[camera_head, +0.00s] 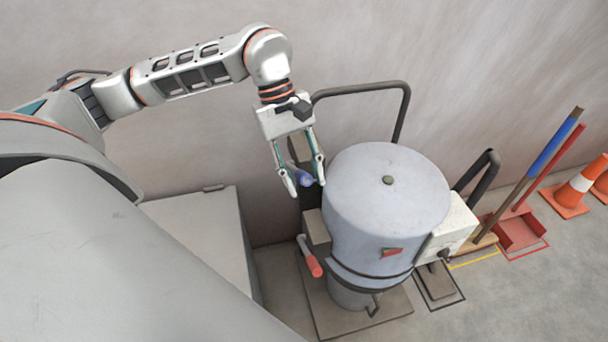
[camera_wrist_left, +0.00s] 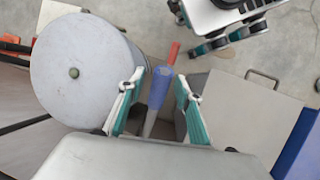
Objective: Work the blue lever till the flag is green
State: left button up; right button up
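The blue lever (camera_head: 303,177) stands beside the pale grey drum (camera_head: 388,205), on its left. My left gripper (camera_head: 306,185) reaches down over it from above, with one finger on each side. In the left wrist view, the blue lever (camera_wrist_left: 159,88) lies between the spread teal-lined fingers (camera_wrist_left: 160,84), with gaps visible beside it. The flag (camera_head: 391,252) on the drum's front is red. A lever with a red grip (camera_head: 312,262) sticks out lower down, and its red grip also shows in the left wrist view (camera_wrist_left: 173,52).
A dark bent rail (camera_head: 405,105) rises behind the drum. A grey box (camera_head: 200,225) stands to the left. A white box (camera_head: 455,225) is on the drum's right side. A broom (camera_head: 540,155), red dustpan (camera_head: 518,232) and cone (camera_head: 572,192) stand far right.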

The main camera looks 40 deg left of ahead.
pick_arm(q)
grip_shut()
